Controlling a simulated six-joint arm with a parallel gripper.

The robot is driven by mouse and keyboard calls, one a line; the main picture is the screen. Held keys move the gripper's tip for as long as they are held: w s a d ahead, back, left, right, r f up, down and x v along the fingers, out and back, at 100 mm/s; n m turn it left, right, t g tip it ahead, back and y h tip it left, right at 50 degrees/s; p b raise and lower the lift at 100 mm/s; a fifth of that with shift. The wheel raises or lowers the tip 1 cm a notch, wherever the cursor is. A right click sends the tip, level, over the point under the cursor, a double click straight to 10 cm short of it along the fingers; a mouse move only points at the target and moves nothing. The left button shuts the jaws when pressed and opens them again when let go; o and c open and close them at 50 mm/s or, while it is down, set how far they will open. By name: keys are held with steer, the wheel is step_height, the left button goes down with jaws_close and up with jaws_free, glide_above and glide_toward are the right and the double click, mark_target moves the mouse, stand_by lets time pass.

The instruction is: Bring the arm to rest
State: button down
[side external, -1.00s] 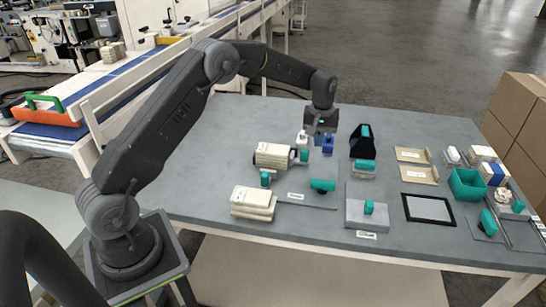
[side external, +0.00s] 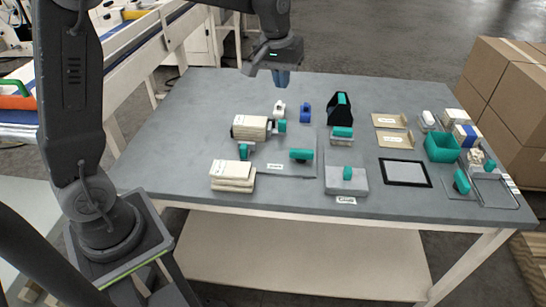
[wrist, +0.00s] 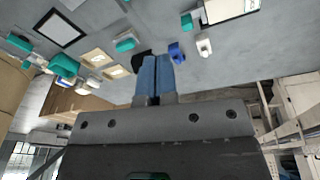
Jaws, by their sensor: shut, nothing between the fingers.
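My gripper (side external: 281,78) is raised above the far edge of the grey table (side external: 190,100) in the side view, clear of everything on it. In the wrist view its two blue fingers (wrist: 156,75) are together with nothing between them. My arm stands folded up at the left, its forearm out of the side view at the top.
On the table are a cream roll (side external: 252,128), a white piece (side external: 279,109), a blue piece (side external: 305,112), a black holder (side external: 340,116), a teal bin (side external: 441,154) and a black frame (side external: 405,182). Cardboard boxes (side external: 500,85) stand at the right. The table's back left is bare.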

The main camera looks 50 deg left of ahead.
steer(key=s+d+r+m+t, duration=0.1)
steer(key=s+d+m, duration=0.1)
steer(key=s, duration=1)
steer(key=s+d+r+m+t, duration=0.1)
steer(key=s+d+m+t, duration=0.1)
steer(key=s, duration=1.1)
steer(key=shift+d+m+t, duration=0.3)
steer(key=shift+d+m, duration=0.5)
steer(key=shift+d, duration=0.25)
